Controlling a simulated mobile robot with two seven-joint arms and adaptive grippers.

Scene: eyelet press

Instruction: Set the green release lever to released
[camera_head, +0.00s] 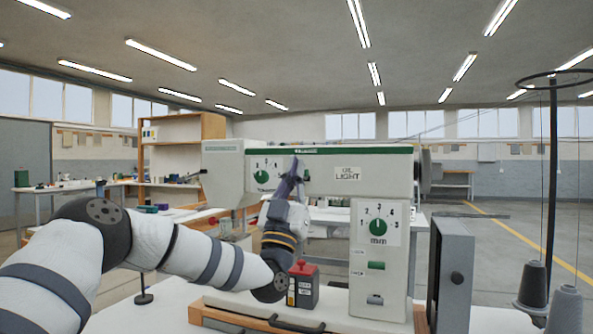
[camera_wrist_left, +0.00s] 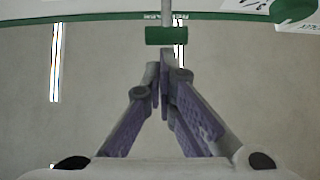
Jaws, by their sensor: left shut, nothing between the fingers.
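In the left wrist view, a green block on a thin grey rod, which looks like the green release lever (camera_wrist_left: 167,36), hangs from the machine's edge just beyond my fingertips. Whether they touch it I cannot tell. My left gripper (camera_wrist_left: 165,62) is shut and empty, its purple-padded fingers meeting at the tips. In the head view the left gripper (camera_head: 291,176) points up in front of the upper arm of the white-and-green press (camera_head: 400,172), between the left dial and the LIGHT label. The gripper largely hides the lever there. My right gripper is not in view.
A green dial (camera_head: 262,176) sits left of my gripper and another dial (camera_head: 377,227) is on the press column. Thread cones (camera_head: 532,284) on a stand are at right. A grey box (camera_head: 451,275) stands beside the column.

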